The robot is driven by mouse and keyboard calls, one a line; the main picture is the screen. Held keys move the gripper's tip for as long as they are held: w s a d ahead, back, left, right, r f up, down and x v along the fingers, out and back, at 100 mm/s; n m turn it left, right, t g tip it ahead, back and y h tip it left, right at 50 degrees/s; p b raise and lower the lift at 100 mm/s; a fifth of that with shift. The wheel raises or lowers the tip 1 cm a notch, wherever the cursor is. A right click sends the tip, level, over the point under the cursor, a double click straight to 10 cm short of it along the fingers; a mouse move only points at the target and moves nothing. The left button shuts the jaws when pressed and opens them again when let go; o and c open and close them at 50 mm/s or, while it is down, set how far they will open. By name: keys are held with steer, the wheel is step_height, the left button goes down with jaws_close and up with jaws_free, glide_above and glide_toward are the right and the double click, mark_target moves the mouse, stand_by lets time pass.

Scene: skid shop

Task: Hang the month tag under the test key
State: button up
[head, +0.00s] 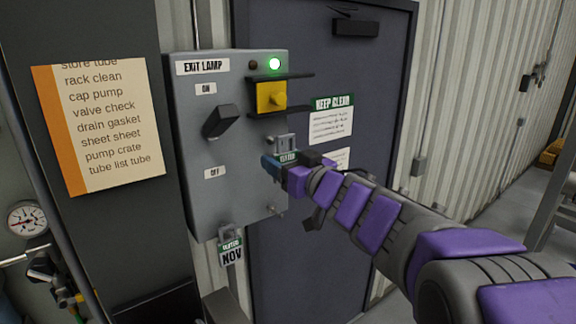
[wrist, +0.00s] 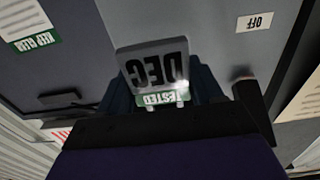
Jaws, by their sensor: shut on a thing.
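The test key (head: 271,97) is a yellow block with a knob between two black guard bars, upper right on the grey EXIT LAMP box (head: 205,120). My gripper (head: 288,163) is shut on the month tag (head: 285,142), just below the key and in front of the box's right edge. The tag's grey hanger top points up; its green TESTED band partly shows. In the wrist view the tag (wrist: 155,65) reads DEC, upside down. Whether the tag touches the box, I cannot tell.
A second tag reading NOV (head: 231,252) hangs below the box. A black switch lever (head: 221,121) sits between ON and OFF labels. The lamp (head: 274,64) glows green. A dark door (head: 335,100) with KEEP CLEAR signs stands behind; a paper list (head: 100,125) is at left.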

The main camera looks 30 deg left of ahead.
steer(key=shift+w+a, duration=0.3)
steer(key=shift+a, duration=0.35)
steer(key=shift+w+a+f+b, duration=0.15)
steer(key=shift+w+a+b, duration=0.2)
steer(key=shift+a, duration=0.25)
steer(key=shift+w+a+f, duration=0.3)
steer(key=shift+a+f, duration=0.05)
steer(key=shift+a, duration=0.2)
steer(key=shift+f+p, duration=0.15)
steer(key=shift+p, duration=0.15)
steer(key=o, duration=0.9)
steer(key=shift+c, duration=0.2)
